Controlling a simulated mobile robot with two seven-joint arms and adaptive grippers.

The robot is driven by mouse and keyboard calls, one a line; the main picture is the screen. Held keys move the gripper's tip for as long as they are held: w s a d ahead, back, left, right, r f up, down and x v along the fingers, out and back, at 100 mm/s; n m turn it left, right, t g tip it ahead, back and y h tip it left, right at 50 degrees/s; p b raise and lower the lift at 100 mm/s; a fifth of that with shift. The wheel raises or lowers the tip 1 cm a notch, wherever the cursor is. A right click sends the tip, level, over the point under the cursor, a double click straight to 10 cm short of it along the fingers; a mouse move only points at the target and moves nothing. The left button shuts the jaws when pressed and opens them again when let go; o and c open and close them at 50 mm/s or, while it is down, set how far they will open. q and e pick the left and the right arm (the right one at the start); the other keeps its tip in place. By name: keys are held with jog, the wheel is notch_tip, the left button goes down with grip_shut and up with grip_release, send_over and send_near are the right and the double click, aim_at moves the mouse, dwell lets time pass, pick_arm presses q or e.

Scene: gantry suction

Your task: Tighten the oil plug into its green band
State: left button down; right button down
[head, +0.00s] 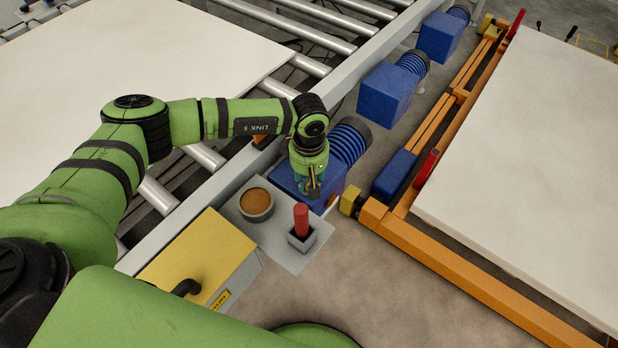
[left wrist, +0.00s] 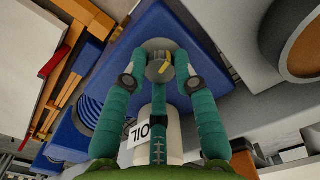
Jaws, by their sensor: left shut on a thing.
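My left gripper (head: 313,188) reaches down over the nearest blue pump unit (head: 328,187). In the left wrist view its teal fingers (left wrist: 160,70) are shut around a round grey plug (left wrist: 155,48) with a yellow mark on its face. The plug is against the blue housing (left wrist: 205,38). A white cylinder labelled OIL (left wrist: 172,140) shows below the plug, between the fingers. I cannot make out a green band; the fingers cover part of the plug's surroundings. My right gripper is not in view.
A grey shelf (head: 270,238) beside the pump carries a dish of brown material (head: 256,202) and a red-handled thing (head: 301,219) in a square holder. A yellow box (head: 200,255) stands to the left. An orange frame (head: 460,268) with a white slab (head: 540,150) lies to the right.

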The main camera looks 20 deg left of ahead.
aim_at(309, 182)
pick_arm(q)
jog(key=shift+w+f+m+b, duration=0.15)
jog(key=shift+m+b, duration=0.55)
jog(key=shift+b, duration=0.35)
jog(key=shift+s+f+m+b, duration=0.1)
jog(key=shift+f+m+b, duration=0.05)
jog(key=shift+m+b, duration=0.7)
jog(key=m+b, duration=0.2)
jog(key=b, duration=0.1)
jog(key=shift+r, duration=0.1)
jog(key=shift+r+m+b, duration=0.15)
jog(key=shift+m+b, duration=0.3)
jog(key=shift+m, duration=0.1)
jog(key=c, duration=1)
grip_release()
jog(key=shift+r, duration=0.15)
notch_tip(309, 182, up, 12)
jog(key=shift+f, duration=0.1)
